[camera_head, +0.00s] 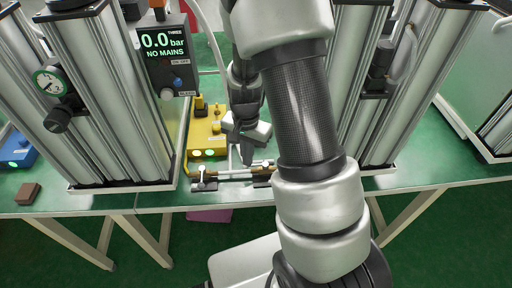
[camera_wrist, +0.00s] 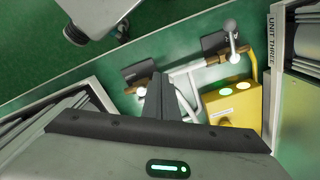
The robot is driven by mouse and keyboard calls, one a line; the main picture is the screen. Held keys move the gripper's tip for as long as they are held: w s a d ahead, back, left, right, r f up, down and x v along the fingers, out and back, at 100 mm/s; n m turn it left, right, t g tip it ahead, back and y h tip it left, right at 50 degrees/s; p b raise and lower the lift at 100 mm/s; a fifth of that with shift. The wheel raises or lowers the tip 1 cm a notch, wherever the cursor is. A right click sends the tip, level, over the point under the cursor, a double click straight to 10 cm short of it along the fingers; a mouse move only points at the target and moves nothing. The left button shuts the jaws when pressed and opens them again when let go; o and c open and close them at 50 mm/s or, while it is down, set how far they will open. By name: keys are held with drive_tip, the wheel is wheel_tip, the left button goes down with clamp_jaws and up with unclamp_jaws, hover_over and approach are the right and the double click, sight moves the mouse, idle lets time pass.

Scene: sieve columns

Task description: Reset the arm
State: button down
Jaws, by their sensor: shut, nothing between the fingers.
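My gripper (camera_head: 247,158) points down over the front of the green bench in the head view, behind my grey arm. Its dark fingers are together and hold nothing. The fingers also show at the lower middle of the wrist view (camera_wrist: 168,98). They are just above or beside a low rod fixture (camera_head: 232,175) with dark end blocks; whether they touch it I cannot tell. My arm covers part of the fixture's right end. In the wrist view the fixture shows a black block (camera_wrist: 138,72) and a ball-topped lever (camera_wrist: 232,40).
A yellow box (camera_head: 207,133) with lit green buttons is behind the fixture. Tall metal columns stand left (camera_head: 125,110) and right (camera_head: 365,100). A display panel (camera_head: 166,55) reads 0.0 bar, NO MAINS. A brown block (camera_head: 28,194) lies at the bench's left front.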

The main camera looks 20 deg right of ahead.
wheel_tip(320, 180, up, 14)
drive_tip(key=s+a+n+t+p, duration=0.1)
drive_tip(key=a+n+t+p, duration=0.1)
drive_tip(key=s+r+n+t+p, duration=0.1)
drive_tip(key=s+r+n+p, duration=0.1)
drive_tip(key=s+r, duration=0.5)
drive_tip(key=s+r+n+t+p, duration=0.2)
drive_tip(key=s+r+n, duration=0.3)
drive_tip(key=r, duration=0.9)
drive_tip(key=shift+s+a+r+t+p, duration=0.3)
drive_tip(key=shift+s+a, duration=0.1)
drive_tip(key=shift+s, duration=0.8)
